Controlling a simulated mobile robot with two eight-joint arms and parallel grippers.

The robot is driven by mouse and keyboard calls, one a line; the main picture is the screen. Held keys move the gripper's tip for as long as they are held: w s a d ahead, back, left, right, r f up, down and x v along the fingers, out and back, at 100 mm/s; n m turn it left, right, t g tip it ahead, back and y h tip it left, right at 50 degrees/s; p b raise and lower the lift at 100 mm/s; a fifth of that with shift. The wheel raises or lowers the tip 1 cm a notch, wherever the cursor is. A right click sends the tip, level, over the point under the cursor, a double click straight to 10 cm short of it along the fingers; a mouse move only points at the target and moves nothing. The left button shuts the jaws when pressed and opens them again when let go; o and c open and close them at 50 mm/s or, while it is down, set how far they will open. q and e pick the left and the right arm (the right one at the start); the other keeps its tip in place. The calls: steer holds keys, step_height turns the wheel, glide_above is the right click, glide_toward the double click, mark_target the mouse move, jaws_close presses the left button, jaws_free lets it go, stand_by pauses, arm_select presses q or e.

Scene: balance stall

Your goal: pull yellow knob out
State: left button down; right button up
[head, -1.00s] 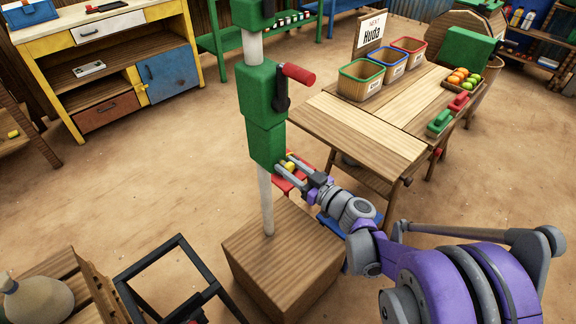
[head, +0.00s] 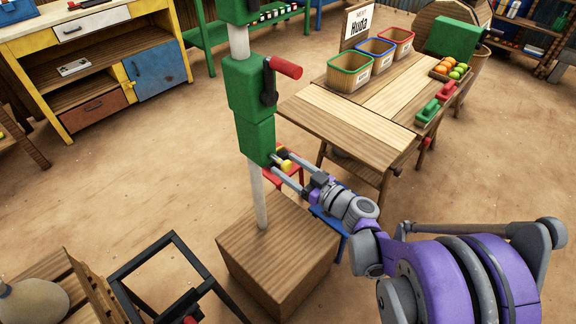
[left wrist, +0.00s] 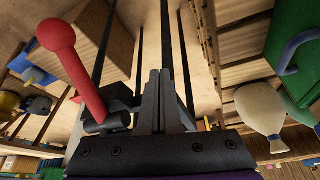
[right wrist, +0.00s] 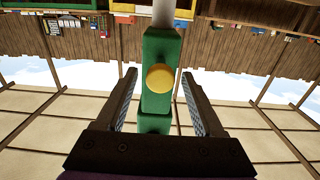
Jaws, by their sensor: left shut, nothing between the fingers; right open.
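The yellow knob (head: 286,165) is on the lower part of the green block (head: 258,139) on a pale upright pole (head: 259,196). In the right wrist view the round yellow knob (right wrist: 160,77) faces me on the green post (right wrist: 157,103). My right gripper (head: 278,163) is open, with one finger on each side of the knob; in the right wrist view its fingers (right wrist: 160,95) stand apart with space beside the post.
A red-handled crank (head: 284,68) sticks out of the green housing above the knob. The pole stands on a wooden block (head: 285,255). A wooden table (head: 345,120) with baskets is behind to the right. A black frame (head: 170,265) stands at front left.

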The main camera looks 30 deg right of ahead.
arm_select(q)
steer(key=shift+r+p, duration=0.35)
steer(key=shift+r, duration=0.1)
arm_select(e)
steer(key=v, duration=1)
steer(key=shift+s, duration=0.2)
steer(key=s+a+f+m+g, duration=0.1)
steer(key=s+a+f+g, duration=0.1)
steer(key=a+f+g, duration=0.3)
steer(key=s+a+f+g, duration=0.2)
steer(key=a+g, duration=0.1)
steer(key=a, duration=0.4)
steer(key=s+a+f+m+g+h, duration=0.1)
steer(key=s+f+m+g+h, duration=0.2)
steer(key=s, duration=0.7)
arm_select(q)
step_height(320, 180, up, 19)
steer(key=w+p, duration=0.2)
steer(key=p, duration=1.5)
steer(key=shift+t, duration=0.4)
arm_select(e)
step_height(320, 180, up, 19)
steer(key=d+h, duration=0.1)
steer(key=h, duration=0.1)
steer(key=shift+w+d+r+g+h, duration=0.2)
steer(key=shift+w+r+g+h, duration=0.1)
steer(key=shift+h, duration=0.1)
